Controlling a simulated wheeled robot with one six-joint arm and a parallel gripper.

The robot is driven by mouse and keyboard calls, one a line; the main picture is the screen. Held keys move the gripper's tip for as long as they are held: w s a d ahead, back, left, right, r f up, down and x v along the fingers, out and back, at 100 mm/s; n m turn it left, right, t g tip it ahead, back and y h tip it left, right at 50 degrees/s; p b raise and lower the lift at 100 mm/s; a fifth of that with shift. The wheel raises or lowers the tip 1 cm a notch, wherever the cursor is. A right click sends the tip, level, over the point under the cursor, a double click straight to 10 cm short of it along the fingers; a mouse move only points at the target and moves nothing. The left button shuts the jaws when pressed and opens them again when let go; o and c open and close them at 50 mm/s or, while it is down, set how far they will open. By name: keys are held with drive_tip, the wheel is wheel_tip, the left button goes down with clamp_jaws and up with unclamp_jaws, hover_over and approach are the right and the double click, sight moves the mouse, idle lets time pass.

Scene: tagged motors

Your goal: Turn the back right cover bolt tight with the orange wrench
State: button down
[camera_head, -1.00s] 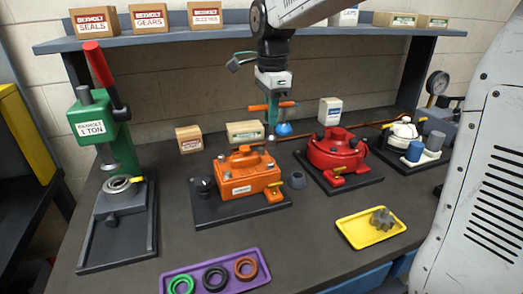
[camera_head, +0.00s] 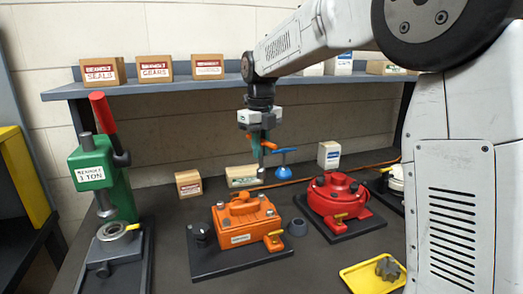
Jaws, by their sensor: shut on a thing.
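My gripper (camera_head: 261,149) is shut on the orange wrench (camera_head: 269,145), whose handle shows as a short orange bar beside the fingers. A grey shaft hangs down below the fingers. The gripper is above and a little behind the orange motor housing (camera_head: 243,228), apart from it. The orange housing stands on a dark base plate, with small bolt heads on its top cover; the one toward its back right (camera_head: 261,198) shows as a small spot. How tight any bolt is cannot be seen.
Behind are a blue funnel-like thing (camera_head: 284,153), cardboard boxes (camera_head: 188,183) and a white box (camera_head: 329,154). A green press (camera_head: 93,170) stands left. A shelf (camera_head: 212,81) runs above.

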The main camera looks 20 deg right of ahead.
sight(261, 168)
wheel_tip(261, 168, down, 2)
drive_tip(key=n, duration=1)
drive_tip(key=shift+f+n, duration=0.3)
drive_tip(key=shift+n, duration=0.1)
drive_tip(key=n, duration=0.4)
drive_tip(key=shift+s+f+n, duration=0.1)
drive_tip(key=shift+f+n, duration=0.15)
drive_tip(key=shift+n, duration=0.05)
drive_tip(key=n, duration=0.6)
drive_tip(key=shift+f, duration=0.3)
drive_tip(key=n, duration=0.6)
drive_tip(key=shift+f, duration=0.35)
drive_tip(key=shift+f, duration=1.2)
